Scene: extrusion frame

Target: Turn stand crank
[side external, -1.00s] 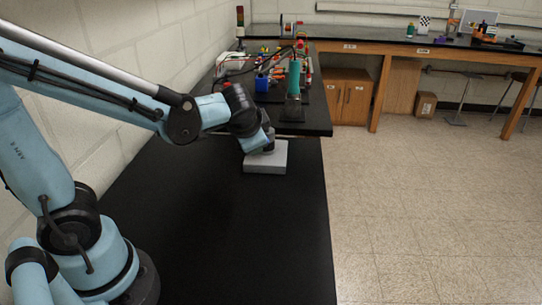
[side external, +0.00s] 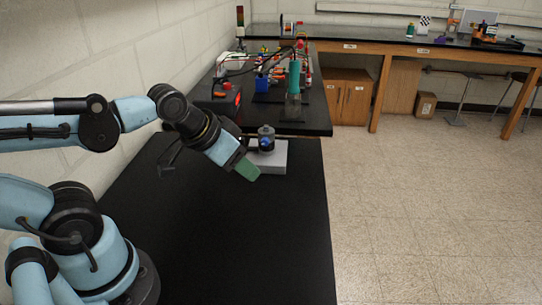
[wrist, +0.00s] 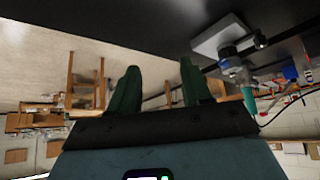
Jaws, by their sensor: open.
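The stand is a light grey block (side external: 279,160) on the far end of the black table, with a dark round fitting (side external: 266,133) on top. The crank appears to be the small blue-and-dark part (side external: 266,146) on that fitting. In the wrist view the grey block (wrist: 212,40) shows at the upper right, tilted, with the crank's round dark end (wrist: 260,40) sticking out to the right. My gripper (side external: 247,171) is in front of the stand, apparently apart from it. Its two green fingers (wrist: 160,84) are spread and empty in the wrist view.
The black table (side external: 230,240) is bare in front of the stand. Behind it, a second black surface holds a green cylinder (side external: 294,76) and several colourful parts with cables. A white block wall (side external: 110,60) runs along the left; open floor lies to the right.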

